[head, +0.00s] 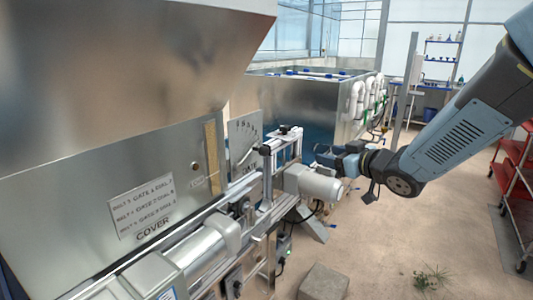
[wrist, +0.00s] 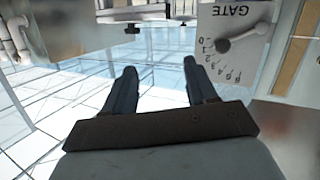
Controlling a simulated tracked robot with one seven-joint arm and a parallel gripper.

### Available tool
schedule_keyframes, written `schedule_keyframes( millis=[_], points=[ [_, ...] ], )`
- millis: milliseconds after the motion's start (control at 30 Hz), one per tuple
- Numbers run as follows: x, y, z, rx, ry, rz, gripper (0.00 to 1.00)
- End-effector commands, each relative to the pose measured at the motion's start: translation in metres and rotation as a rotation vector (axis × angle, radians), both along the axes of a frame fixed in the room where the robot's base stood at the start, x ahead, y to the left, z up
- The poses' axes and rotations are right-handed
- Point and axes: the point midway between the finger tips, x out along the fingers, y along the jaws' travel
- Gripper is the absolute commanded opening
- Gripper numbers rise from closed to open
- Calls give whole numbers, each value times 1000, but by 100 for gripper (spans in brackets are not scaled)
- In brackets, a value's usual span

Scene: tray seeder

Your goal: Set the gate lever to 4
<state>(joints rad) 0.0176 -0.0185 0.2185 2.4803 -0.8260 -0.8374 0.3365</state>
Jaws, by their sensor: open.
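The gate plate (head: 245,130) is an upright pale panel beside the hopper, with a number scale. In the wrist view the plate (wrist: 240,75) reads GATE, and the dark gate lever (wrist: 243,37) crosses it. The lever's round knob lies at the left, near the low numbers of the scale; I cannot tell the exact number. The lever (head: 248,155) also shows small in the head view. My gripper (wrist: 159,66) is open and empty, its fingers left of the knob and apart from it. In the head view my gripper (head: 322,155) is right of the plate, beyond the rail.
A grey motor (head: 313,184) and a metal rail frame (head: 268,175) stand between the hopper (head: 110,110) and my arm. A sign (head: 142,207) is on the hopper side. A red cart (head: 515,190) is at the right. The floor between is mostly clear.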

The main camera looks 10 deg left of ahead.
Motion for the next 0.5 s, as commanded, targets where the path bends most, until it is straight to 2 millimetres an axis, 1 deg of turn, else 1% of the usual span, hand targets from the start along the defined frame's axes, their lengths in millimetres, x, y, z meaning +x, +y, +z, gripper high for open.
schedule_keyframes(
  millis=[33, 100, 200, 367, 500],
  points=[
    [-4, 14, -7, 41, 4, 68, 57],
    [-12, 31, -11, 101, 3, 157, 57],
    [-24, 48, -14, 177, 10, 261, 57],
    [-36, 60, -15, 247, 17, 352, 57],
    [-37, 68, -15, 265, 19, 373, 57]
  ],
)
